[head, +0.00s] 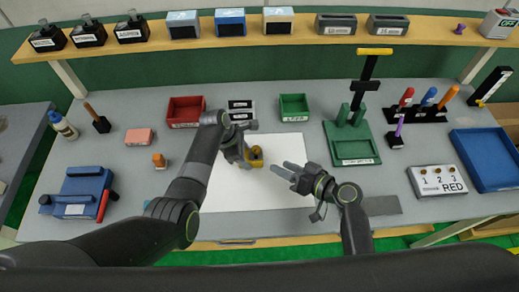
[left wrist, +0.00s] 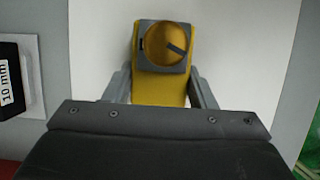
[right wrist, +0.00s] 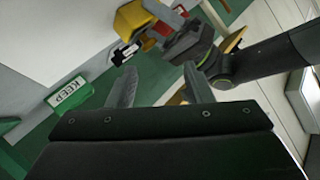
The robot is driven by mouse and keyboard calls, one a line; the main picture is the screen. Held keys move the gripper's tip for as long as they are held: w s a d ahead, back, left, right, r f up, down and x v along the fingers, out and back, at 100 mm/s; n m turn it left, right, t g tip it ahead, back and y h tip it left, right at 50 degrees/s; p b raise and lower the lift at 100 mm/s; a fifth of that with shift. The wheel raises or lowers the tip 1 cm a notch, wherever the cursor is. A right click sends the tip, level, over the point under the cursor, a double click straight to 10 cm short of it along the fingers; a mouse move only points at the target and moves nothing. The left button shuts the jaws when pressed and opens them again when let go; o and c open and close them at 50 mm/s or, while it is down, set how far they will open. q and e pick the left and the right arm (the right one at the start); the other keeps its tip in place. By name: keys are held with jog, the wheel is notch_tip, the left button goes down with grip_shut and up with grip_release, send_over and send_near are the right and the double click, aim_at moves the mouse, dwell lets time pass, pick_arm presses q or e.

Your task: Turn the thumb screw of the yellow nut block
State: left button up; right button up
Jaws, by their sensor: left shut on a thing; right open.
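The yellow nut block (head: 254,157) is at the white sheet on the table in the head view. My left gripper (head: 244,156) is shut on it. In the left wrist view the yellow block (left wrist: 160,88) sits between the two fingers. The round yellow thumb screw (left wrist: 160,46) shows in a grey square frame at its far end, with a dark slanted bar on its face. My right gripper (head: 284,171) is open and empty, a little to the right of the block, apart from it. The block (right wrist: 133,19) also shows beyond the right fingers in the right wrist view.
The white sheet (head: 225,196) is otherwise mostly clear. A red bin (head: 186,110) and a green bin (head: 294,106) stand behind it. A green stand (head: 352,145) is to the right, and a box marked RED (head: 437,181) is farther right.

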aim_at(259, 152)
jog(key=m, duration=0.4)
jog(key=f+m+y, duration=0.1)
jog(key=m, duration=0.3)
jog(key=a+f+m+t, duration=0.1)
jog(key=m, duration=0.4)
jog(key=shift+w+y, duration=0.15)
jog(key=shift+y, duration=0.15)
jog(key=m, duration=0.4)
jog(key=shift+w+d+f, duration=0.1)
jog(key=shift+d+f, duration=0.05)
jog(key=shift+f, duration=0.1)
jog(key=m, duration=0.3)
jog(key=m+t, duration=0.1)
jog(key=m, duration=0.1)
jog(key=shift+w+d+f, duration=0.1)
jog(key=shift+d+f, duration=0.05)
jog(key=shift+f, duration=0.15)
jog(key=m, duration=0.2)
jog(key=m+t, duration=0.1)
jog(key=m, duration=0.1)
jog(key=f+m, duration=0.1)
jog(key=m, duration=0.2)
jog(key=shift+w+d, duration=0.2)
jog(key=shift+d, duration=0.15)
jog(key=shift+w+a+m, duration=0.3)
jog(key=shift+w, duration=0.1)
jog(key=x, duration=1.1)
